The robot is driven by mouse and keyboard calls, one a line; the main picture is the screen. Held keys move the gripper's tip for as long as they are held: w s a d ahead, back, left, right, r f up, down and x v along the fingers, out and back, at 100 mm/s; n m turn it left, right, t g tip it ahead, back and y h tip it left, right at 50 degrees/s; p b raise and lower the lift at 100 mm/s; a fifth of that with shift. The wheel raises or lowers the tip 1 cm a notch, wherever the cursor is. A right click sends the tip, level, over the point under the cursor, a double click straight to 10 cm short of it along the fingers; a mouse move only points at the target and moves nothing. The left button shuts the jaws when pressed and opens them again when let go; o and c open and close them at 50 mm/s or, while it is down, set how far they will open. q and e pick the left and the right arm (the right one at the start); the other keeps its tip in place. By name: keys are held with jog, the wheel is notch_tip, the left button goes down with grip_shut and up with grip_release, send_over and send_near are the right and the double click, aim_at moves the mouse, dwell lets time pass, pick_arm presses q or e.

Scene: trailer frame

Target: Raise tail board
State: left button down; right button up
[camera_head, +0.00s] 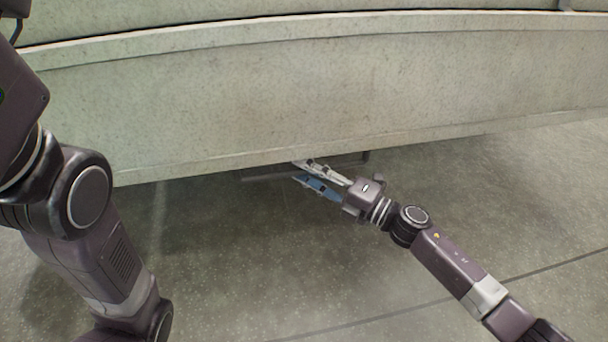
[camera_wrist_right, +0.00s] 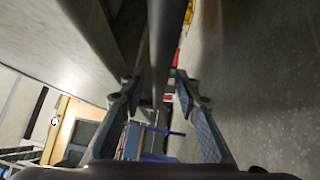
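The tail board (camera_head: 240,95) is a wide pale grey-green panel across the head view. A thin dark bar (camera_head: 262,174) shows under its lower edge. My right gripper (camera_head: 306,171) is at that edge, close to the bar, with its fingers apart. In the right wrist view, the bar (camera_wrist_right: 167,50) runs lengthwise between the open fingers of the right gripper (camera_wrist_right: 158,88). I cannot tell whether the fingers touch it. My left arm comes in at the left of the head view, but its gripper is out of frame.
The speckled grey floor (camera_head: 230,260) is clear below the tail board, between my arms. In the right wrist view, a wooden-coloured panel (camera_wrist_right: 65,112) and blurred coloured items stand in the background.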

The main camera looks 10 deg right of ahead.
jog(key=shift+a, duration=0.1)
grip_shut()
dwell(0.3)
